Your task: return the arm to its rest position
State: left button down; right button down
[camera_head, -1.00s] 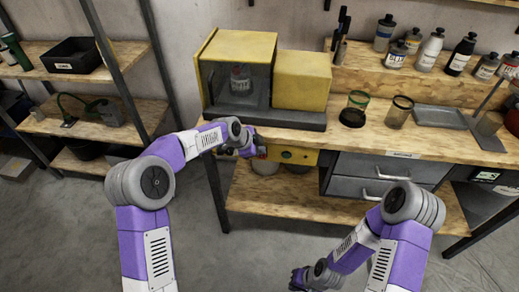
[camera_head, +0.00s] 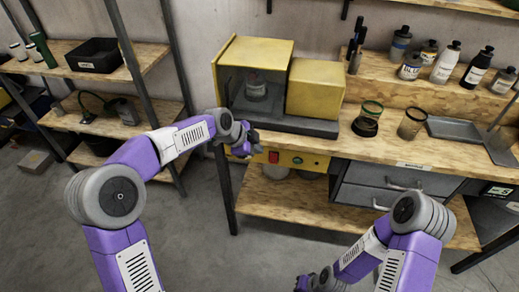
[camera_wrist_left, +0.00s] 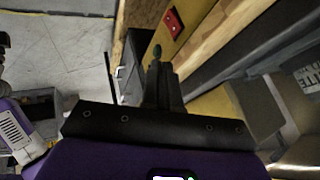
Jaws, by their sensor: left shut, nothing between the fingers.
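My left arm reaches in from the left in purple and white. My left gripper (camera_head: 246,147) is at the front left edge of the workbench, left of the red button (camera_head: 273,157) on the yellow panel and apart from it. In the left wrist view, the left gripper (camera_wrist_left: 158,62) is shut and empty, with the red button (camera_wrist_left: 173,22) above it. My right arm is folded at the lower right. Its gripper (camera_head: 303,284) is low over the floor by the bottom edge, too small to tell its state.
The workbench (camera_head: 390,150) carries a yellow machine (camera_head: 318,90) with a bottle (camera_head: 256,86) inside its clear chamber. Two jars and a grey tray (camera_head: 455,133) stand to the right. A shelf rack (camera_head: 130,120) is at left. Floor between is clear.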

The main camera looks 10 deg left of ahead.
dwell(0.4)
pick_arm(q)
jog(key=s+f+n+g+p, duration=0.1)
jog(key=s+f+n, duration=0.3)
jog(key=f, duration=0.6)
jog(key=s+f+n+g+p, duration=0.1)
jog(key=s+f+n, duration=0.35)
jog(key=f, duration=0.45)
jog(key=s+f+n, duration=0.4)
jog(key=s, duration=0.3)
jog(key=s+f+n+g, duration=0.1)
jog(key=s+f+n, duration=0.2)
jog(key=s, duration=0.5)
jog(key=s+a+f+n+g+y+p, duration=0.1)
jog(key=s+f+n, duration=0.3)
jog(key=s, duration=0.3)
jog(key=shift+s+f+n, duration=0.35)
jog(key=shift+s+f, duration=0.05)
jog(key=shift+f, duration=0.45)
